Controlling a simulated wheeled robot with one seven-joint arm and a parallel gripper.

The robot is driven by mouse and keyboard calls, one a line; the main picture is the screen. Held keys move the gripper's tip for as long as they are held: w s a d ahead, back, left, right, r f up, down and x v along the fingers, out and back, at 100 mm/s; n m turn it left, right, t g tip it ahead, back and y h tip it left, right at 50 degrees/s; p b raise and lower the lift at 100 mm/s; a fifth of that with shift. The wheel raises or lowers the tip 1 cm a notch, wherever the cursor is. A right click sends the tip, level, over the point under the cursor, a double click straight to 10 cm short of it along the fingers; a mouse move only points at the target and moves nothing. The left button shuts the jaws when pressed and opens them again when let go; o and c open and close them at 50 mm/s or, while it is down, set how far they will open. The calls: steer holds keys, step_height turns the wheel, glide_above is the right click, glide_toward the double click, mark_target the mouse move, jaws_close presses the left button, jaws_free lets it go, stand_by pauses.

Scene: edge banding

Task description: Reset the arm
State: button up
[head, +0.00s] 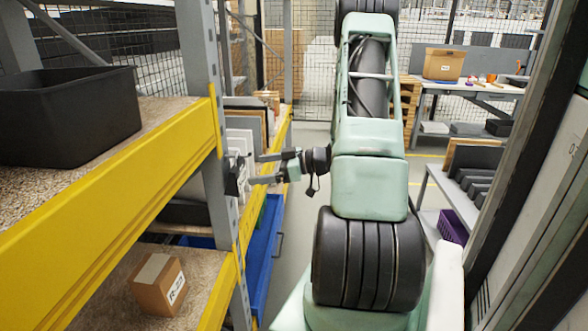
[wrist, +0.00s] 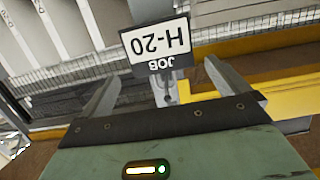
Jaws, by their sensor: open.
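My arm stretches forward through the middle of the head view. My gripper (head: 254,170) points left toward the upright post of the yellow-beamed rack. In the wrist view my gripper (wrist: 162,72) has its two fingers wide apart with nothing held between them. A white tag reading "JOB H-20" (wrist: 158,43), upside down in this view, sits on a dark plate just beyond the fingertips. A grey metal piece shows below the plate, between the fingers. In the head view a dark plate (head: 236,175) shows by the post, just left of the fingertips.
The rack's yellow beam (head: 120,200) and post (head: 208,100) stand close on the left. A black bin (head: 70,115) and a cardboard box (head: 158,283) rest on its shelves. A shelving unit (head: 440,195) stands right. A workbench (head: 470,88) is behind; some aisle floor is clear.

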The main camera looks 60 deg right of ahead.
steer(key=b+v, duration=0.1)
steer(key=v, duration=0.8)
steer(key=shift+s+b, duration=0.2)
steer(key=shift+b, duration=0.1)
steer(key=shift+s+d, duration=0.1)
steer(key=shift+d, duration=0.05)
